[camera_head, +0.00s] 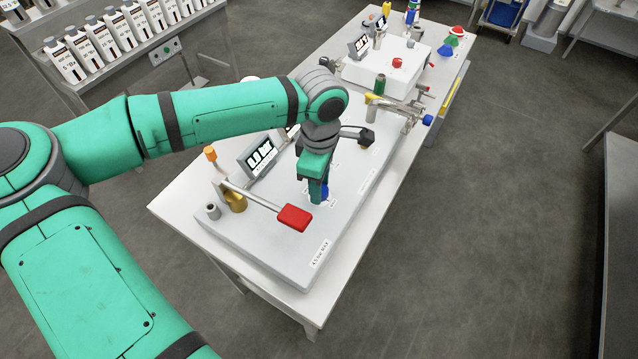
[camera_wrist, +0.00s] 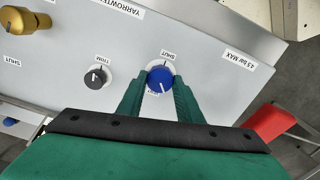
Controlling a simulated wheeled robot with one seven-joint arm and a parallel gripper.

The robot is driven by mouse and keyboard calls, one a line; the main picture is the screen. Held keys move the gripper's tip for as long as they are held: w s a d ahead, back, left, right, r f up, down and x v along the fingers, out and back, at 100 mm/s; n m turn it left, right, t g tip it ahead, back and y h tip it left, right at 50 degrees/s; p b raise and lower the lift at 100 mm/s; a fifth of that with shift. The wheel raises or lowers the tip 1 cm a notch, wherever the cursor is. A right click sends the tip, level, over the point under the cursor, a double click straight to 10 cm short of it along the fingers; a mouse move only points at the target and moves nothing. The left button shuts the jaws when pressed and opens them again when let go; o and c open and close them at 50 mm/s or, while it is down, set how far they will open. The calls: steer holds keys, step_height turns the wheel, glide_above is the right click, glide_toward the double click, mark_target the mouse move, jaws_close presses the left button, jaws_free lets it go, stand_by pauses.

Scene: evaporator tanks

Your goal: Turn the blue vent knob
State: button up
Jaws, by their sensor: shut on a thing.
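The blue vent knob (camera_wrist: 160,79) sits on the grey panel, with a white pointer line on its face and a "SHUT" label just above it in the wrist view. My gripper (camera_wrist: 160,88) is shut on the knob, one green finger on each side. The lettering below the knob is partly hidden by the knob and fingers. In the head view my gripper (camera_head: 318,193) points down onto the panel, and a little of the blue knob (camera_head: 325,193) shows beside the fingers.
A dark "TRIM" knob (camera_wrist: 97,77) stands left of the blue knob. A red-handled lever (camera_head: 294,217) reaches across the panel near my gripper. A display (camera_head: 261,156) and a brass fitting (camera_head: 235,200) stand behind it. A second white unit (camera_head: 385,72) is farther along the table.

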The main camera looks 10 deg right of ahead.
steer(key=m, duration=0.3)
steer(key=shift+m, duration=2.2)
steer(key=o, duration=1)
steer(key=shift+o, duration=0.2)
steer(key=shift+r, duration=0.1)
step_height(320, 180, up, 11)
